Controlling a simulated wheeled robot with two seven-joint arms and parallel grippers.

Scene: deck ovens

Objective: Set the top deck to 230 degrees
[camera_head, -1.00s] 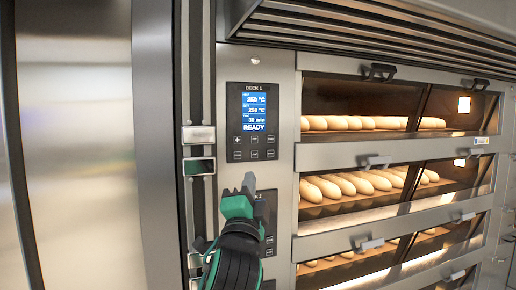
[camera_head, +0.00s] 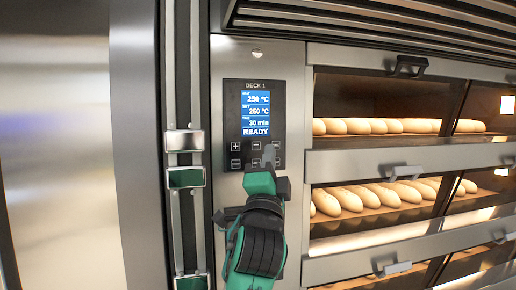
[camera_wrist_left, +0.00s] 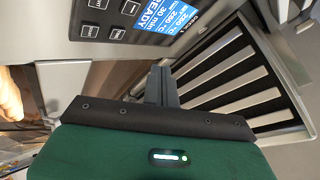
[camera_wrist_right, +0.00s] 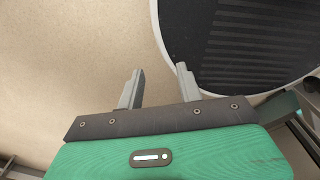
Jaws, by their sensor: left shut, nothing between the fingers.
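The Deck 1 control panel (camera_head: 254,124) is black, with a blue screen (camera_head: 256,113) that reads 250 °C, SET 250 °C, 30 min and READY. Two rows of buttons sit below the screen, with a plus button (camera_head: 235,146) at the left and a minus button (camera_head: 255,145) beside it. My left gripper (camera_head: 268,158) is shut and empty, its tip in front of the lower right buttons; I cannot tell whether it touches. The panel also shows in the left wrist view (camera_wrist_left: 88,28). My right gripper (camera_wrist_right: 159,88) is open and empty in the right wrist view, over a beige floor.
Glass oven doors with handles (camera_head: 410,66) are stacked to the right of the panel, with loaves (camera_head: 375,126) behind them. A louvred hood (camera_head: 375,25) juts out above. A metal strip with latches (camera_head: 184,141) runs down the left of the panel.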

